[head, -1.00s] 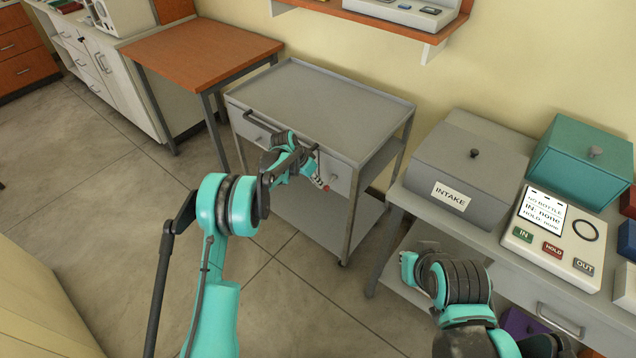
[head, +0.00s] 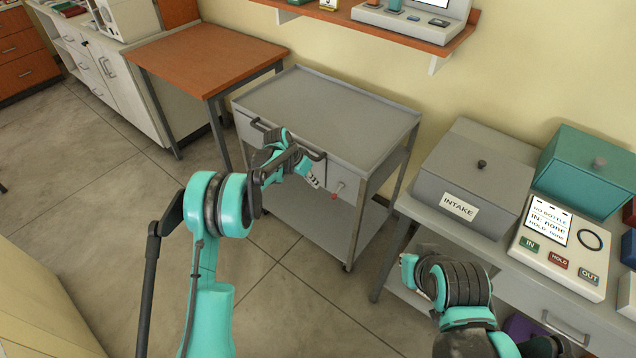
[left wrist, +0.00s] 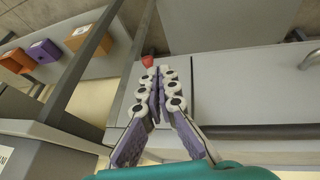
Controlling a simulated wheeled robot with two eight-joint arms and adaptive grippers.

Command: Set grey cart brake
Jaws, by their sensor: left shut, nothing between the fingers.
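My left gripper (head: 312,180) is at the cart's front, just left of the red tip, shut and empty. In the left wrist view the shut fingers (left wrist: 163,74) end close to the red tip (left wrist: 148,61); I cannot tell whether they touch it. My right gripper (head: 418,278) is low on the right, away from the cart; its fingers are unclear.
A wooden-topped table (head: 205,60) stands left of the cart. At right, a bench holds a grey INTAKE box (head: 475,165), a teal box (head: 588,165) and a button panel (head: 558,245). A wall shelf (head: 450,40) hangs above. The floor in front is open.

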